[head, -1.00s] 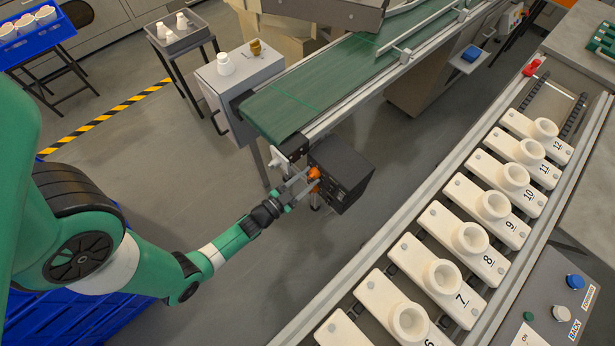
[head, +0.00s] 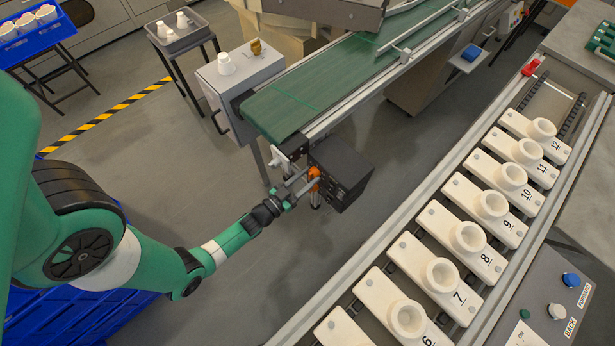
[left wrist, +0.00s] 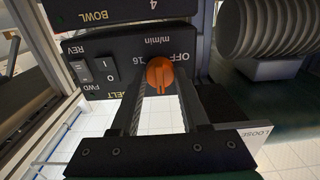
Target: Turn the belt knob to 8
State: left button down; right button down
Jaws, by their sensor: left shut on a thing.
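The belt knob (left wrist: 160,74) is an orange dial on a black control box, seen upside down in the left wrist view. It also shows in the head view (head: 314,178), on the side of the black box (head: 343,172) below the conveyor's end. Marks "OFF", "16" and "m/min" show beside it. I cannot tell which number the knob points to; the mark 8 is not visible. My left gripper (left wrist: 160,88) has its two fingers on either side of the knob, shut on it; it reaches in from the left in the head view (head: 300,186). My right gripper is not in view.
The same control box carries rocker switches marked FWD and REV (left wrist: 95,72). The green conveyor belt (head: 310,88) lies above the box. A row of numbered white carriers (head: 467,235) stands to the right. Bare floor (head: 260,270) lies around the forearm.

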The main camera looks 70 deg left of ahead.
pick_arm(q)
jog(key=shift+c, duration=2)
grip_release()
jog(key=p+v, duration=0.3)
jog(key=v, duration=0.8)
jog(key=shift+s, duration=0.35)
jog(key=shift+d, duration=0.1)
